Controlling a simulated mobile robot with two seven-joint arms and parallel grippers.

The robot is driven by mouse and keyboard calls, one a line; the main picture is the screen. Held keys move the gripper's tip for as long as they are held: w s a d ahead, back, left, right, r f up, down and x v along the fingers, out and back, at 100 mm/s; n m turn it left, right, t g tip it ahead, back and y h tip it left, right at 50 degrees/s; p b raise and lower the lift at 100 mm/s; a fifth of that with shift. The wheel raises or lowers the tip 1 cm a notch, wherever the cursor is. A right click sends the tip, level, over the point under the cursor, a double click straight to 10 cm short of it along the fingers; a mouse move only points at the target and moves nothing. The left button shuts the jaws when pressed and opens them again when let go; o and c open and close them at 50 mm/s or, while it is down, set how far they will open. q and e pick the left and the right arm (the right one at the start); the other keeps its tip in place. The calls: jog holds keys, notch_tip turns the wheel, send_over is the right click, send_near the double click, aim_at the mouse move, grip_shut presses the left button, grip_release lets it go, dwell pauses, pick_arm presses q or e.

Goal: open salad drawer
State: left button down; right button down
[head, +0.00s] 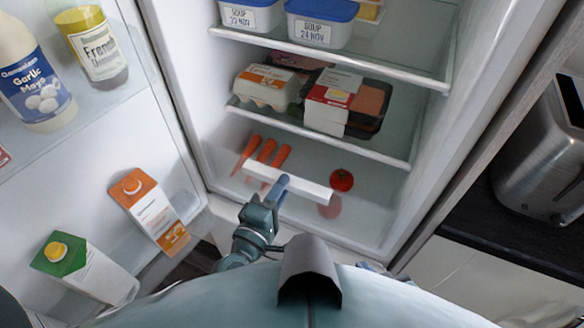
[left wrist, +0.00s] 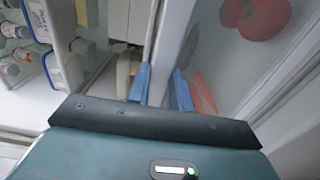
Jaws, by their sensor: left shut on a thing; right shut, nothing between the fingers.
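The salad drawer is a clear box at the bottom of the open fridge, with a white bar handle (head: 309,190) on its front. Carrots (head: 266,151) and a red tomato (head: 342,180) show behind its clear front. My left gripper (head: 282,183) is shut on the middle of the handle. In the left wrist view the handle (left wrist: 172,50) runs between the two blue fingers, and the tomato (left wrist: 264,17) shows at top right. I cannot tell from the pictures whether the drawer is a little out. My right gripper is not in view.
The fridge door on the left stands open, holding an orange carton (head: 150,208), a green-topped carton (head: 85,268) and bottles. Above the drawer, a shelf edge (head: 320,132) holds an egg box (head: 268,86) and packed food. A toaster (head: 545,150) stands on the counter at right.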

pick_arm(q)
jog(key=shift+f+v, duration=0.15)
jog(key=shift+v, duration=1.2)
jog(key=shift+f+v, duration=0.2)
jog(key=shift+v, duration=1.15)
jog(key=c, duration=1.5)
grip_release()
jog(key=shift+c, duration=0.2)
jog(key=shift+o, duration=1.1)
jog(key=shift+w+r, duration=0.1)
jog(key=shift+r, duration=0.05)
